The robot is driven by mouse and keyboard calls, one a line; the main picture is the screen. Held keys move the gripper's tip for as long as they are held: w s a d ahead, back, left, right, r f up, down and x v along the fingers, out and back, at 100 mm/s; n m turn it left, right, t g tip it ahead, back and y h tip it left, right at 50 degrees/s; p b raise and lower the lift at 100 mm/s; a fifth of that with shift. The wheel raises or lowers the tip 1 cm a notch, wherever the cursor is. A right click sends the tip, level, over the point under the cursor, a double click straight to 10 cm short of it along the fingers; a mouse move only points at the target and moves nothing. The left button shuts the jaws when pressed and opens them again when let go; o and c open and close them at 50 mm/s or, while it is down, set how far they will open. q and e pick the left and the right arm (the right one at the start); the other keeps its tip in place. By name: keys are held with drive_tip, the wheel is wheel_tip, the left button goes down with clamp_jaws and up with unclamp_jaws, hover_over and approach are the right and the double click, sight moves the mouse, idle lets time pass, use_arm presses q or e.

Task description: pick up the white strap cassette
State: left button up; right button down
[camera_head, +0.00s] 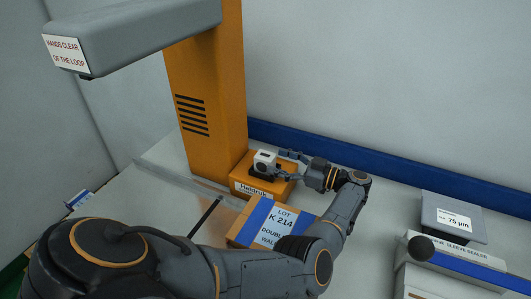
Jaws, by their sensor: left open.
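A small white block with a dark round spot, which looks like the white strap cassette (264,157), sits on top of the orange machine base (245,180) at the foot of the orange column. My left gripper (277,163) is open, just to the right of the cassette, with its fingers pointing left at it. I cannot tell whether the fingertips touch the cassette or reach around it. A dark part sits just below the cassette and hides its lower edge. My right gripper is out of view.
The orange column (208,105) rises behind, with a grey overhanging head (135,32) above. A cardboard box with a blue band and label (275,222) stands in front of the base. A grey box (452,217) and the sleeve sealer (455,262) stand at right.

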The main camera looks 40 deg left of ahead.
sight(274, 159)
use_arm(q)
drive_tip(key=p+x, duration=0.2)
drive_tip(key=x, duration=0.3)
drive_tip(key=shift+r, duration=0.1)
drive_tip(key=shift+d, duration=0.1)
drive_tip(key=c, duration=1.4)
